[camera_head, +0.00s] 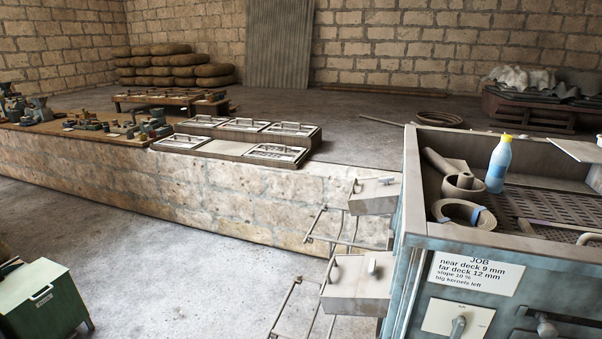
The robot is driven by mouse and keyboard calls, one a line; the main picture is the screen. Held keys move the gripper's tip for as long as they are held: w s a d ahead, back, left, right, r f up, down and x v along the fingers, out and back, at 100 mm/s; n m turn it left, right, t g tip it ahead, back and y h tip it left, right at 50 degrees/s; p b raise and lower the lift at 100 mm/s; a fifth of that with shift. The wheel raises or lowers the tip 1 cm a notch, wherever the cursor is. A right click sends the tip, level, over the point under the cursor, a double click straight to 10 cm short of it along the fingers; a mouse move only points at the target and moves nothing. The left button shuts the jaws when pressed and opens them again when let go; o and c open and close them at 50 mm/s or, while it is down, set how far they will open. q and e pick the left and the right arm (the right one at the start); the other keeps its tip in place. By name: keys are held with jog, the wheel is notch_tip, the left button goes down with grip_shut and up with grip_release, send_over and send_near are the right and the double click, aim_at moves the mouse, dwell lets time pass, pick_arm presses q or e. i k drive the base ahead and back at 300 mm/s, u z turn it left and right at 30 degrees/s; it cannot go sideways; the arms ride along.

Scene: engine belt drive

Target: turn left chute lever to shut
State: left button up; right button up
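A blue-grey machine (408,190) with an open top fills the right side. Two grey boxes hang off its left side, an upper one (374,197) and a lower one (355,290). Each has a small upright handle on top. They may be chutes, but I cannot tell which handle is the left chute lever or its setting. On the machine's front, a grey knob (458,327) sits on a beige plate (440,317), cut off by the bottom edge. Neither of my grippers is in view.
The machine top holds a blue bottle with yellow cap (498,165), a ring-shaped roll (464,213) and perforated screens. A job label (475,273) is on its front. A stone ledge (230,195) carries framed trays. A green cabinet (45,305) stands lower left.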

aim_at(386, 179)
jog(key=u, duration=1.3)
jog(key=i, duration=4.4)
jog(key=z, duration=4.65)
jog(key=i, duration=1.7)
jog(key=z, duration=0.05)
